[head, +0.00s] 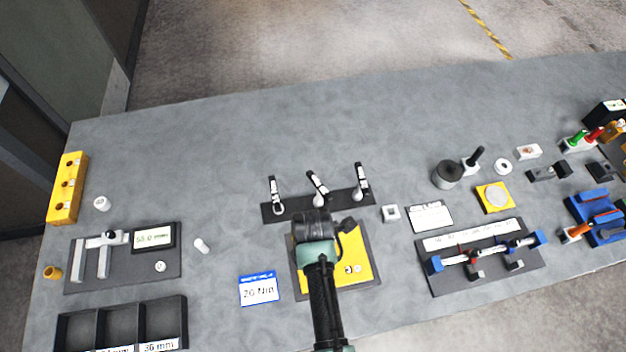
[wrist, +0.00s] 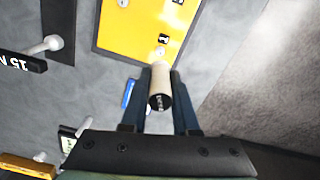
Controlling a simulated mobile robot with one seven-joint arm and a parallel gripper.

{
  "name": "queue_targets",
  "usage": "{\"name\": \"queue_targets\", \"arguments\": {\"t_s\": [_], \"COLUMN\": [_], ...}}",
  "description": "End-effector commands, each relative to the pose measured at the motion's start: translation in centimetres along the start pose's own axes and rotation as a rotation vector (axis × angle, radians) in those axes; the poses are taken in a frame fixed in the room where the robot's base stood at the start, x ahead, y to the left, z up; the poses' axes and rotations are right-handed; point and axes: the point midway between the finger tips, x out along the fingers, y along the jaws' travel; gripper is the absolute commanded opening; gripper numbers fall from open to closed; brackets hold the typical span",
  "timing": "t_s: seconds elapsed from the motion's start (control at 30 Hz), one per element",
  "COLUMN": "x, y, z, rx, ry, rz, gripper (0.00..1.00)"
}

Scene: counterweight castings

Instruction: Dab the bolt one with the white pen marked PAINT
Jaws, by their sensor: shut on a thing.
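My gripper (head: 314,228) is over the yellow plate (head: 360,243) in the head view, and its arm hides part of the plate. In the wrist view, the fingers (wrist: 160,95) are shut on a pale, whitish pen (wrist: 159,80) with a dark end. Small lettering on that end is too small to read for sure. The pen's far end points at the yellow plate (wrist: 125,35), close to a bolt (wrist: 160,51) beside a small black number label. I cannot tell whether it touches. Another bolt (wrist: 123,3) shows at the top edge.
A dark rack with several black-and-white tools (head: 318,187) stands just behind the plate. A blue-edged card (head: 259,289) lies to its left, and a dark fixture with blue ends (head: 485,258) to its right.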

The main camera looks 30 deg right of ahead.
Motion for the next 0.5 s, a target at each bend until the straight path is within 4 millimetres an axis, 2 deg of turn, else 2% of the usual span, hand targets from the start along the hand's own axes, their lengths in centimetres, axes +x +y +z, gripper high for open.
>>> {"name": "queue_targets", "arguments": {"t_s": [0.5], "x": [4.5], "y": [0.0], "z": [0.0], "rx": [0.000], "ry": [0.000], "rz": [0.000], "gripper": [0.00]}}
